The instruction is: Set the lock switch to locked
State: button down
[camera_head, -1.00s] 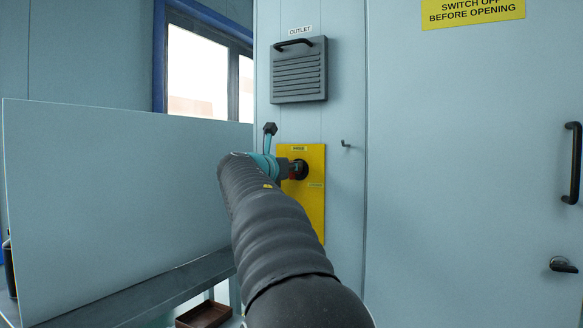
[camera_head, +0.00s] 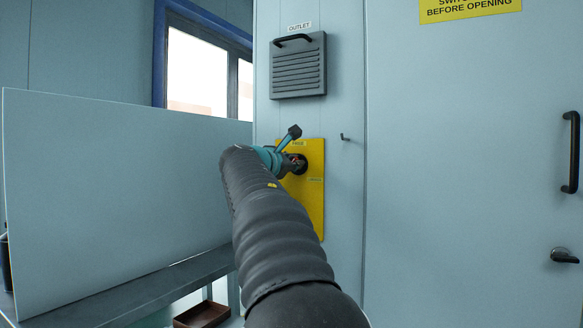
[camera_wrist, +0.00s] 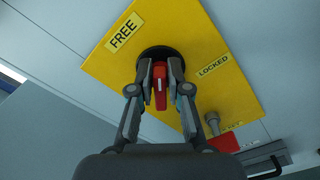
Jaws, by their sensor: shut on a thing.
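The lock switch has a red handle (camera_wrist: 160,88) on a round black base (camera_wrist: 153,54), on a yellow plate (camera_wrist: 105,64). The plate carries a FREE label (camera_wrist: 124,33) and a LOCKED label (camera_wrist: 213,68). My gripper (camera_wrist: 160,72) is shut on the red handle, one finger on each side. In the wrist view the handle lies between the directions of the two labels, aligned with neither. In the head view the plate (camera_head: 314,215) is on the wall, with my gripper (camera_head: 296,163) at the switch; my arm partly hides both.
A red piece (camera_wrist: 225,142) shows near the plate's edge in the wrist view. A louvred outlet (camera_head: 299,70) is above the plate, and a small hook (camera_head: 344,137) is to its right. A large pale panel (camera_head: 120,190) stands on the left, close to my arm.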

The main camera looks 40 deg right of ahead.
jog(key=m+b, duration=0.1)
jog(key=m, duration=0.2)
jog(key=m+b, duration=0.1)
jog(key=m, duration=0.1)
jog(key=shift+s+d+f+m+b, duration=0.15)
jog(key=shift+s+f+m+b, duration=0.1)
jog(key=shift+f+m+b, duration=0.1)
jog(key=shift+m+b, duration=1.05)
jog(key=shift+m, duration=1)
jog(key=c, duration=1.2)
grip_release()
jog(key=shift+s+d, duration=0.1)
jog(key=shift+d, duration=0.05)
jog(key=shift+f, duration=0.1)
jog(key=shift+a, duration=0.2)
